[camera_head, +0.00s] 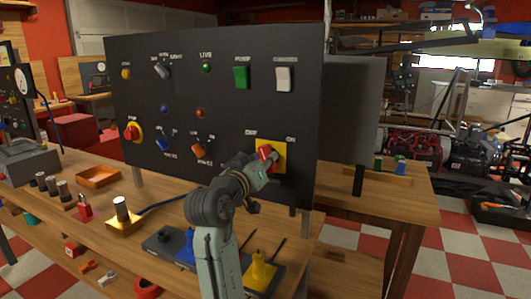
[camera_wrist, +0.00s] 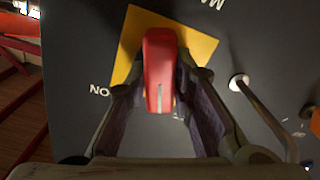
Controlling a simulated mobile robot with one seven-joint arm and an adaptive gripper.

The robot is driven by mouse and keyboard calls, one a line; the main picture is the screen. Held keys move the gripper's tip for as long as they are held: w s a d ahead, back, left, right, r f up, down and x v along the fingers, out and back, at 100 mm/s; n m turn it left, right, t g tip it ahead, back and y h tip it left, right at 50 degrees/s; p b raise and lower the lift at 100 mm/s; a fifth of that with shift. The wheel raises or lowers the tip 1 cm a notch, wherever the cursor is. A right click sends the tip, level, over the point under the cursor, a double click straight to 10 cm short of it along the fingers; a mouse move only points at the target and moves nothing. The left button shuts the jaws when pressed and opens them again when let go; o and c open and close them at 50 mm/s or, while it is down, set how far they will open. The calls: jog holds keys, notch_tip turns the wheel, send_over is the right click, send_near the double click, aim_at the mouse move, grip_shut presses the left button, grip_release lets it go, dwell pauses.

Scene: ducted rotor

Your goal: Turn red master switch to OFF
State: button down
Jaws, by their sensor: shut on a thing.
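The red master switch handle (camera_head: 265,153) sits on a square yellow plate (camera_head: 283,149) at the lower right of the black panel. The label OFF is at the plate's upper left and ON at its upper right. My gripper (camera_head: 269,164) reaches the handle from below and in front. In the wrist view the red handle (camera_wrist: 160,72) stands between the two fingers of my gripper (camera_wrist: 163,90), shut on its sides. The yellow plate (camera_wrist: 200,44) shows behind it. My gripper hides part of the switch in the head view, so its exact angle is unclear.
The black panel (camera_head: 222,113) carries several other controls, including a green switch (camera_head: 241,78), a white switch (camera_head: 283,79) and an orange knob (camera_head: 198,151). A metal lever (camera_wrist: 262,115) is beside the plate in the wrist view. Parts lie on the wooden bench (camera_head: 170,203).

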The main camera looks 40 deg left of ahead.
jog(key=n+p, duration=0.3)
jog(key=n, duration=0.1)
jog(key=shift+n, duration=0.4)
jog(key=shift+f, duration=0.1)
dwell(0.3)
jog(key=c, duration=1.4)
grip_release()
jog(key=v, duration=1.2)
jog(key=shift+a, duration=0.15)
